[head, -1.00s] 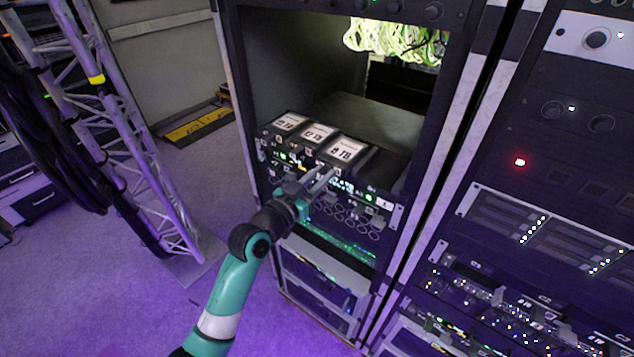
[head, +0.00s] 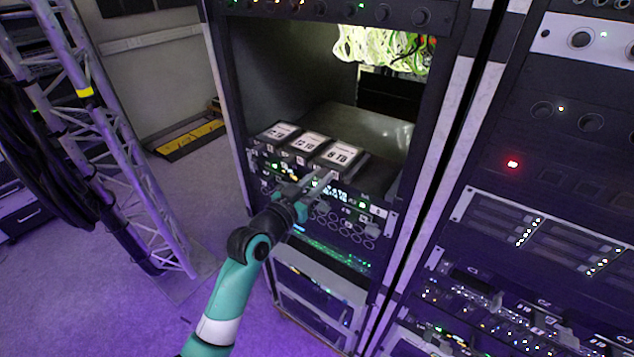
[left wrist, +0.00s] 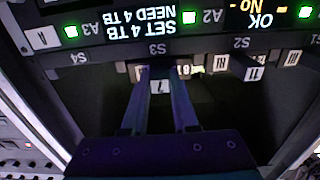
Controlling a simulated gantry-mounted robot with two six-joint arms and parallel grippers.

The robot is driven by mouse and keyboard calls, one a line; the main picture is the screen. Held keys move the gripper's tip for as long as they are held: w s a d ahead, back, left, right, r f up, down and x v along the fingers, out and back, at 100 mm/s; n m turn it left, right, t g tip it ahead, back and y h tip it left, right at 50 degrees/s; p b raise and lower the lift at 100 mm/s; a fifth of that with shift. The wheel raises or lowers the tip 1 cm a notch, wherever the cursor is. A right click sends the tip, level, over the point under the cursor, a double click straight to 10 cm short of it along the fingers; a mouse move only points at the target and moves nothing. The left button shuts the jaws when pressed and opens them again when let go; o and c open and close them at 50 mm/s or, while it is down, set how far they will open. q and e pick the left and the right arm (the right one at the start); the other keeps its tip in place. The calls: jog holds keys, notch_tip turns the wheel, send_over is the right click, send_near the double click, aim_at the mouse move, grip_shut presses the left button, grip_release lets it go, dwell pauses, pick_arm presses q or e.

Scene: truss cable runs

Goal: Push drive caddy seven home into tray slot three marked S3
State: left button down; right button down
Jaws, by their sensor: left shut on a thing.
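The drive caddy (head: 342,155), with a white label on top that seems to read 8 TB, lies in the tray as the rightmost of three caddies. Its top label lines up roughly with its neighbours. My left gripper (head: 328,178) is at its front, shut on it. In the left wrist view, the picture is upside down; my left gripper (left wrist: 160,80) reaches to the slot marked S3, with a small white tag (left wrist: 160,87) between its fingers, its number too small to read. Whether the caddy is fully seated cannot be told. My right gripper is not in view.
Two caddies (head: 312,143) sit to the left in the tray. The space to the right of the held caddy looks empty. A display (left wrist: 145,25) above S3 reads SET 4 TB, NEED 4 TB. Rack posts (head: 440,150) flank the opening; green cables (head: 380,45) hang behind.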

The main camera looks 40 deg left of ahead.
pick_arm(q)
jog(key=shift+w, duration=0.2)
jog(key=c, duration=0.8)
grip_release()
jog(key=shift+r, duration=0.1)
jog(key=shift+o, duration=1)
jog(key=s, duration=1.1)
jog(key=shift+s+d+p, duration=0.25)
jog(key=shift+s+p, duration=0.05)
jog(key=shift+p, duration=0.15)
